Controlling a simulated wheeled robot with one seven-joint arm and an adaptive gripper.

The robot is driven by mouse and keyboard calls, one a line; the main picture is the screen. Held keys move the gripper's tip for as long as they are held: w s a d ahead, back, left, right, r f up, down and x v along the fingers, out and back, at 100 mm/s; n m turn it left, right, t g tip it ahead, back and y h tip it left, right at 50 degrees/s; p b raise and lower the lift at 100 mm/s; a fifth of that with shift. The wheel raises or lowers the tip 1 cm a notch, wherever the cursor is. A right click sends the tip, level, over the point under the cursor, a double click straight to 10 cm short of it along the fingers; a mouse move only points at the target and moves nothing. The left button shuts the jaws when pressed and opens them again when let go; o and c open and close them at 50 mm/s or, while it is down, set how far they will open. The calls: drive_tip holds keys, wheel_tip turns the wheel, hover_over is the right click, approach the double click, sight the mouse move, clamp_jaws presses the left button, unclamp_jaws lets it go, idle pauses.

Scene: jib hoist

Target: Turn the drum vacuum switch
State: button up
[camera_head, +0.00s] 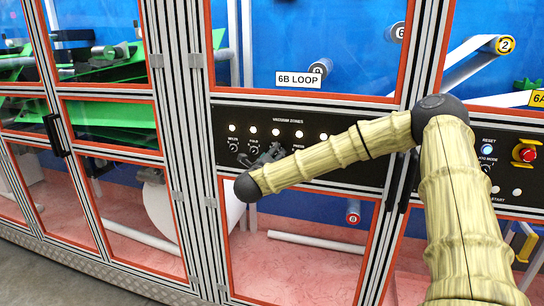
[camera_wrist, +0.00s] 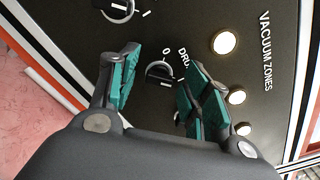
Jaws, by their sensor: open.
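The drum vacuum switch (camera_wrist: 160,73) is a round black knob on the black panel, with a "0" above it and the partly covered label "DRU" beside it in the wrist view. A short white mark shows on its lower part. My gripper (camera_wrist: 160,88) is open, with one teal-padded finger left of the switch and the other right of it. The switch appears between the fingers, with nothing held; I cannot tell whether they touch it. In the head view my gripper (camera_head: 268,155) is at the panel and seems to hide this switch.
Another knob (camera_wrist: 117,8) is close by at the top left of the wrist view. Several lit round lamps (camera_wrist: 225,43) line the panel (camera_head: 335,122). A red emergency button (camera_head: 526,153) is on the right. Orange-framed glass doors (camera_head: 125,235) surround the panel.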

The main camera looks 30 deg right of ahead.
drive_tip(key=c, duration=1)
drive_tip(key=shift+n, duration=0.4)
drive_tip(key=shift+a+f+n+b, duration=0.15)
drive_tip(key=shift+n+b, duration=0.2)
drive_tip(key=shift+n, duration=2.5)
drive_tip(key=shift+d+f+n+b, duration=0.15)
drive_tip(key=shift+n+b, duration=0.25)
drive_tip(key=shift+n, duration=2.5)
drive_tip(key=shift+a+f+n+b, duration=0.15)
drive_tip(key=shift+n+b, duration=0.2)
drive_tip(key=shift+n, duration=2.5)
drive_tip(key=shift+f, duration=0.1)
drive_tip(key=o, duration=1)
